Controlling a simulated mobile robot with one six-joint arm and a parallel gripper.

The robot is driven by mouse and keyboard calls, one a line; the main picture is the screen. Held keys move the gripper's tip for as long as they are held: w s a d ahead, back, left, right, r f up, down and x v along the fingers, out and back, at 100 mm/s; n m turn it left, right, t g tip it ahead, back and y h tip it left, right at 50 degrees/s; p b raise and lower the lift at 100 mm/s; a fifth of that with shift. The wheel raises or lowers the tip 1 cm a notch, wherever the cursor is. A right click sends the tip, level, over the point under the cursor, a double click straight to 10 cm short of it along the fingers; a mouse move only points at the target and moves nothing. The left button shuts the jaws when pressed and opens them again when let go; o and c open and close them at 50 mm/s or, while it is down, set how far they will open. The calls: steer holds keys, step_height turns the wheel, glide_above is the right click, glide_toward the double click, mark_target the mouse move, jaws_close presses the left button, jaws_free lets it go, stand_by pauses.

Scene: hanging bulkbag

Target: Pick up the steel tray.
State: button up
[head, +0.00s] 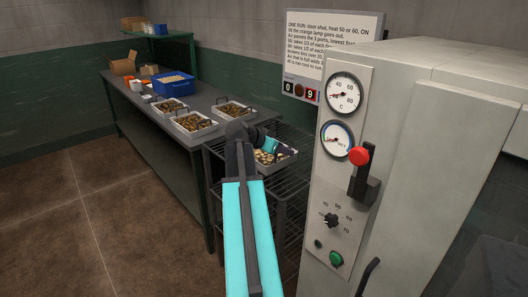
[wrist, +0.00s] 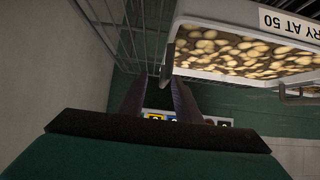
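A steel tray (head: 285,161) of pale slices sits on the wire rack beside the cabinet in the head view. In the wrist view a tray (wrist: 250,72) of slices, with a white label reading in part "RY AT 50", fills the upper right. A dark upright piece, possibly a handle, shows at its left end. My gripper (head: 266,145) is at the tray's left side in the head view and partly covers it. Contact with the tray cannot be told.
The wire rack (head: 284,209) stands between the bench and the pale cabinet (head: 420,150) with gauges and a red-knobbed lever (head: 360,157). The bench (head: 150,125) holds more filled trays (head: 195,122) and a blue crate (head: 173,83). The floor at left is clear.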

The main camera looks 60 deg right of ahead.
steer(key=shift+p+x, duration=0.65)
steer(key=shift+x, duration=1.8)
jaws_close()
